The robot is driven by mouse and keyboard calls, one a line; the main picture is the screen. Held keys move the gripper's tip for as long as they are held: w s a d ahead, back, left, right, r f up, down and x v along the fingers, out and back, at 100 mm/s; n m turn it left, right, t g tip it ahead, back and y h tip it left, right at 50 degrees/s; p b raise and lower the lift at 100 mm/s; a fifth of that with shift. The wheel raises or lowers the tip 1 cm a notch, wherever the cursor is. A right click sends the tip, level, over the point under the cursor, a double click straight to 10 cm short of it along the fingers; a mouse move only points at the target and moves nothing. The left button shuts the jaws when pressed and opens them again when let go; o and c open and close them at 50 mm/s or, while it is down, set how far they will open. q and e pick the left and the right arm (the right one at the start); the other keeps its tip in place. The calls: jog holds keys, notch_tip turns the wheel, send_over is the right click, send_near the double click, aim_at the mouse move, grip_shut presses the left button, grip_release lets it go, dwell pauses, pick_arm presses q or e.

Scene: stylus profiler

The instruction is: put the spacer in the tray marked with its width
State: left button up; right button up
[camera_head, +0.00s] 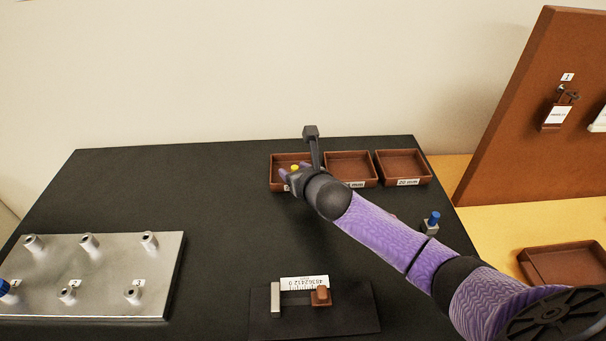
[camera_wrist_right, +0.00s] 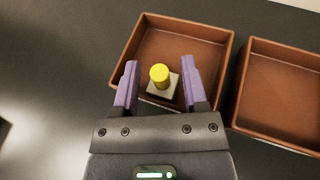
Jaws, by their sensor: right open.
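A spacer, a pale block with a yellow knob (camera_wrist_right: 160,75), appears to sit inside the left brown tray (camera_wrist_right: 127,50), near its front wall. My right gripper (camera_wrist_right: 159,68) is open, with one purple finger on each side of the knob and a gap visible on both sides. In the head view the yellow knob (camera_head: 295,167) shows beside the right gripper (camera_head: 291,173), over the left tray (camera_head: 277,158). The middle tray (camera_head: 350,168) has a partly hidden label; the right tray (camera_head: 403,166) reads about "20 mm". My left gripper is out of view.
A blue-knobbed block (camera_head: 432,224) stands right of my arm. A scale gauge (camera_head: 304,283) with a brown slider lies at the front. A metal plate with several posts (camera_head: 110,265) is at left. A brown board (camera_head: 530,100) rises at right. The dark mat's middle is clear.

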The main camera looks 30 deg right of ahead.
jog(key=p+v, duration=0.4)
jog(key=v, duration=0.7)
jog(key=shift+r, duration=0.15)
jog(key=shift+s, duration=0.25)
